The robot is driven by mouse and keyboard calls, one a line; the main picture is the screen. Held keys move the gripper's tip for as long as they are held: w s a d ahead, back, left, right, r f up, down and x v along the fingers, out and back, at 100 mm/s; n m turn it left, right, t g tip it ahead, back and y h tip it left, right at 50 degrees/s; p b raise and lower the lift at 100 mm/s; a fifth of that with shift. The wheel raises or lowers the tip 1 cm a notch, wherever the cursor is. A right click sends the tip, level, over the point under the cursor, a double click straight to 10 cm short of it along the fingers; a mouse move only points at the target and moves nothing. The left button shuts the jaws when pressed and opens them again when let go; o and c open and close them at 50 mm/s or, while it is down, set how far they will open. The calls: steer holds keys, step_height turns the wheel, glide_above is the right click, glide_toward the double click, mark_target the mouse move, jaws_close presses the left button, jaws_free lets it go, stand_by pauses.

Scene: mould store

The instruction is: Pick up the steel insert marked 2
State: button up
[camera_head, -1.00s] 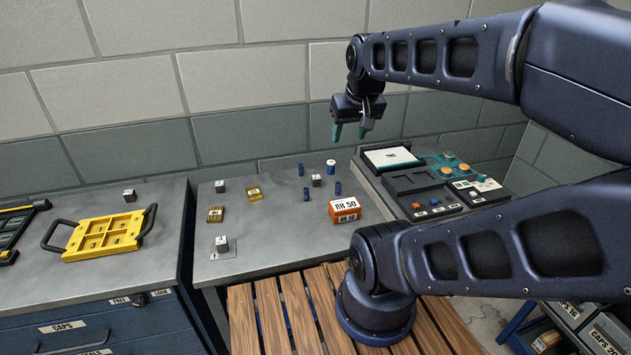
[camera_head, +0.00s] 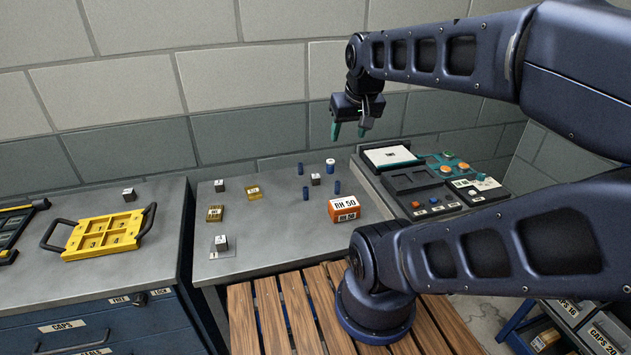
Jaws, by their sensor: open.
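Several small steel cubes with pale tops stand about, and their marks are too small to read, so I cannot tell which is marked 2. One steel cube (camera_head: 219,186) is at the back left of the grey table (camera_head: 280,235). Another steel cube (camera_head: 221,243) stands on a small plate at the front left. A third steel cube (camera_head: 316,180) stands among blue pegs. One more steel cube (camera_head: 129,195) is on the left cabinet top. My gripper (camera_head: 349,132) is open and empty, high above the back of the table, fingers pointing down.
An orange box marked RH 50 (camera_head: 343,210), blue pegs (camera_head: 306,193) and two brass-coloured blocks (camera_head: 253,192) stand on the table. A yellow handled tray (camera_head: 72,246) lies on the left cabinet. A control panel (camera_head: 405,190) is at the right. The table's front middle is clear.

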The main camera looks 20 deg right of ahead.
steer(key=n+g+h, duration=0.5)
steer(key=n, duration=1.2)
glide_above(316, 176)
steer(key=a, duration=0.3)
steer(key=f, duration=2.7)
steer(key=shift+w+f, duration=0.1)
steer(key=shift+w, duration=0.15)
steer(key=shift+y, duration=0.3)
steer(key=shift+d+x, duration=0.1)
steer(key=shift+x, duration=1.5)
steer(key=shift+d+x, duration=0.15)
steer(key=shift+x, duration=1.5)
steer(key=shift+s, duration=0.1)
jaws_close()
